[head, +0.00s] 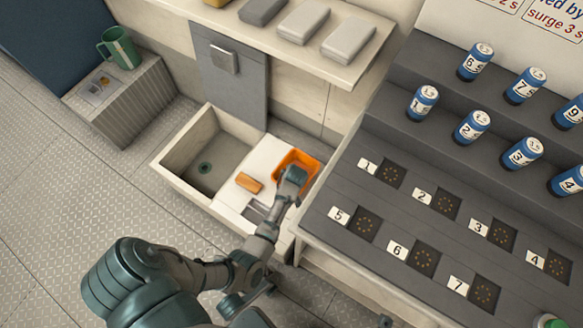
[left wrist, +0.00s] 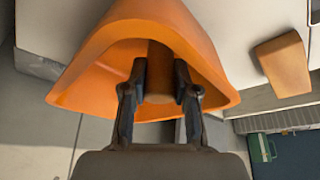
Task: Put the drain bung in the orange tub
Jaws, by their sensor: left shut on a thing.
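The orange tub (head: 303,157) stands on the white counter beside the sink basin. It fills the upper middle of the left wrist view (left wrist: 97,52). My left gripper (head: 289,180) reaches down into the tub's opening. In the left wrist view its fingers (left wrist: 160,88) are shut on a brown, round-sided piece (left wrist: 160,66), which looks like the drain bung, within the tub's rim. In the head view the gripper hides the held piece. I cannot tell whether the bung touches the tub's bottom. My right gripper is not in view.
A tan block (head: 249,182) lies on the counter left of the tub. The sink basin (head: 205,165) is empty, with a dark drain. A dark stepped rack (head: 400,160) with numbered cans rises at the right. A green mug (head: 120,48) stands on a ribbed box at the far left.

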